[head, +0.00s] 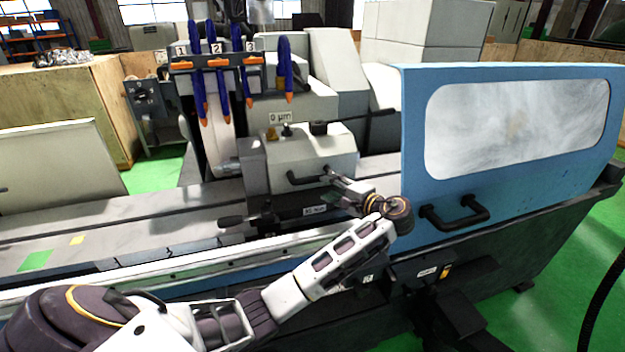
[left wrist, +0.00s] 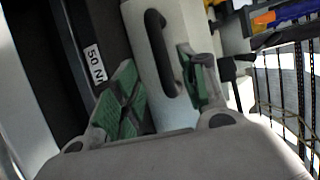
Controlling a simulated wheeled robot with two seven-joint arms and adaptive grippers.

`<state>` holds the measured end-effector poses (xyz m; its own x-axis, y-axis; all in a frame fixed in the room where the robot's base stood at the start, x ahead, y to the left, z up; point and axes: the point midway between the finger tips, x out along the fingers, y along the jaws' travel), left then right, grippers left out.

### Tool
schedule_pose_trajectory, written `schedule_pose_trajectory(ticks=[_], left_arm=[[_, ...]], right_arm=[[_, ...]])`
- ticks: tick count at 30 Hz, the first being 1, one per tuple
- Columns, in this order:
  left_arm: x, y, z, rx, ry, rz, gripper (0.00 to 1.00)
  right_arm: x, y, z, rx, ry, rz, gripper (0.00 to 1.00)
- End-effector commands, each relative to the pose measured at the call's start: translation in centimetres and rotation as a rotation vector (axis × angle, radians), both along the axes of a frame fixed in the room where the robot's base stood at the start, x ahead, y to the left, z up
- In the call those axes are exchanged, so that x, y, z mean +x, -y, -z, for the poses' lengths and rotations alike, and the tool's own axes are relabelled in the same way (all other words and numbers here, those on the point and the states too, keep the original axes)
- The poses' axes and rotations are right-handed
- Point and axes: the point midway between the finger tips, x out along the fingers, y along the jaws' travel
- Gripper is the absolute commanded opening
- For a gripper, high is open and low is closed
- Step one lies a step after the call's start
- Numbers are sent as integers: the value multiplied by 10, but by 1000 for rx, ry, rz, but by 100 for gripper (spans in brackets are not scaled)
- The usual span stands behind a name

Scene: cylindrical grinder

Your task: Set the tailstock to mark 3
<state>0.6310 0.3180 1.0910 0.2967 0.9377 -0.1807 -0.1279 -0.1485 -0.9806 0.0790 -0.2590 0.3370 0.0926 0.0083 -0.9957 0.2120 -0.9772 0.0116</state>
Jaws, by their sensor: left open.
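The tailstock (head: 300,155) is a pale grey and white block on the machine's table (head: 95,215), with a "0 µm" label on top. A black bar handle (head: 305,179) is on its front; the handle also shows in the left wrist view (left wrist: 158,50). A black lever (head: 240,221) sticks out low at its left. My left gripper (head: 338,182) is open just right of the handle in the head view. In the left wrist view its green-padded fingers lie either side of the handle's lower end; contact is unclear. My right gripper is out of view.
Plates 1, 2 and 3 (head: 250,46) sit above blue, orange-tipped nozzles (head: 286,70) behind the tailstock. A blue door (head: 500,190) with a black handle (head: 455,213) stands at right. Green and yellow patches mark the table at left. A "50 N" label (left wrist: 95,63) is beside my fingers.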

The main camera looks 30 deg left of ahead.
Motion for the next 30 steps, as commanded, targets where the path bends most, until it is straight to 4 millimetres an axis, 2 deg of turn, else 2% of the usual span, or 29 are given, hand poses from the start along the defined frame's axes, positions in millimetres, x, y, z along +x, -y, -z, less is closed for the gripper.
schedule_pose_trajectory(ticks=[5,18,24,30], left_arm=[[7,-23,3,1,0,-2,42],[23,-74,13,2,0,-1,42],[27,-85,16,0,1,0,42],[28,-87,16,-1,2,1,42]], right_arm=[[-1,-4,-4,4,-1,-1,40],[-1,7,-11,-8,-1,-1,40],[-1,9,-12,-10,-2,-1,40],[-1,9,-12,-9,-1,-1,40]])
